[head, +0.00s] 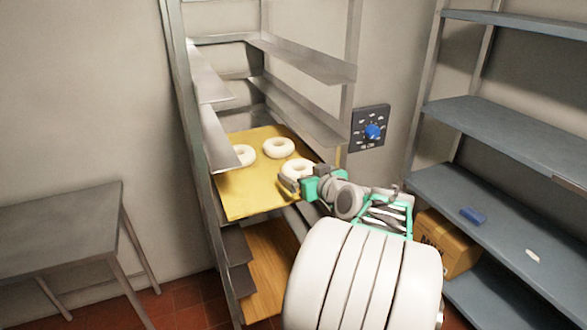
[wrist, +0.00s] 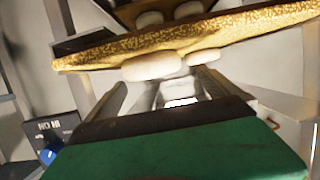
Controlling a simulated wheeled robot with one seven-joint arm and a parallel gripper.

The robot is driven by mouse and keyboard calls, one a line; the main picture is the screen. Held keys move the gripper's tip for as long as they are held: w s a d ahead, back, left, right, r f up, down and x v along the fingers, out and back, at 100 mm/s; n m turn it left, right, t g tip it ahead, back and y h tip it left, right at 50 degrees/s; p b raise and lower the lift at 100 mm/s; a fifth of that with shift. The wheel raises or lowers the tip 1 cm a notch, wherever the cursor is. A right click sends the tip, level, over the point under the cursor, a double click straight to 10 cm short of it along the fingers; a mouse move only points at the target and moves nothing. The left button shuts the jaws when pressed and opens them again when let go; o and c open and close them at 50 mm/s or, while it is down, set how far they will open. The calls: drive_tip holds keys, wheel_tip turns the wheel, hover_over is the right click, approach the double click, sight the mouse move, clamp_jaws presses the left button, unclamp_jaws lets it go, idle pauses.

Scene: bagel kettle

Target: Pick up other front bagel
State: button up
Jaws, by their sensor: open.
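A yellow tray (head: 245,197) on the metal rack bears white ring-shaped bagels. One bagel (head: 245,154) is at the left, one (head: 279,147) at the back, and the front-right bagel (head: 296,166) is partly hidden by my gripper (head: 302,181). In the wrist view, which looks upside down, my open gripper (wrist: 163,80) has its fingers on either side of a near bagel (wrist: 150,67) at the tray's edge (wrist: 230,32). Another bagel (wrist: 203,56) shows beside it. I cannot tell whether the fingers touch the near bagel.
Rack shelves (head: 300,115) and an upright (head: 190,130) flank the tray. A panel with a blue knob (head: 371,132) is on the wall to the right. A grey table (head: 65,225) stands left. Blue-grey shelves (head: 500,130) and a cardboard box (head: 447,243) stand right.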

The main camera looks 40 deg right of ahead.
sight(297, 167)
drive_tip(key=p+x, duration=0.1)
drive_tip(key=x, duration=0.2)
drive_tip(key=d+x, duration=0.1)
drive_tip(key=x, duration=0.2)
drive_tip(key=shift+s+d+f+p, duration=0.2)
drive_tip(key=shift+s+p, duration=0.1)
drive_tip(key=shift+p, duration=0.1)
drive_tip(key=shift+a, duration=0.1)
drive_tip(key=shift+c, duration=0.4)
drive_tip(key=c, duration=1)
drive_tip(key=shift+r, duration=0.15)
